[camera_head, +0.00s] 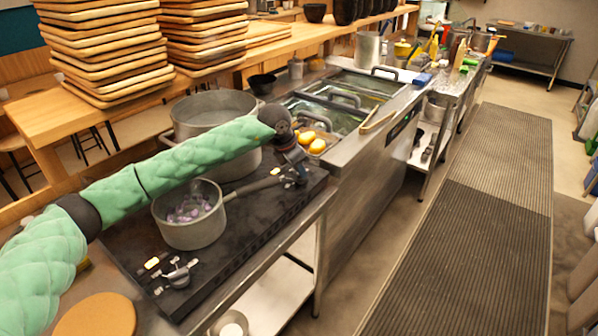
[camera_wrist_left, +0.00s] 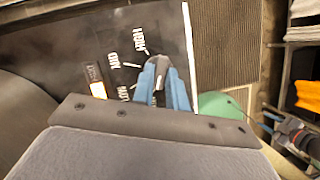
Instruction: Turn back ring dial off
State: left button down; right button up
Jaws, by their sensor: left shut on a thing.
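My left gripper (camera_head: 297,172) reaches down at the back right of the black stove top (camera_head: 240,222), over the back ring dial. A lit amber indicator (camera_wrist_left: 97,88) shows beside the dial, also in the head view (camera_head: 275,171). A dark gripper-like part (camera_wrist_left: 298,137) at the right of the wrist view seems to be my right gripper; its fingers are unclear.
A grey saucepan (camera_head: 190,228) with purple pieces stands on the front ring, its handle pointing towards the back dial. A large pot (camera_head: 213,106) stands behind it. The front dial (camera_head: 178,275) has its own lit indicator (camera_head: 152,262).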

pick_arm(q)
jog(key=shift+r, duration=0.1)
pick_arm(e)
jog(key=shift+s+r, duration=0.15)
jog(key=shift+r, duration=0.2)
pick_arm(q)
jog(key=c, duration=1.4)
grip_release()
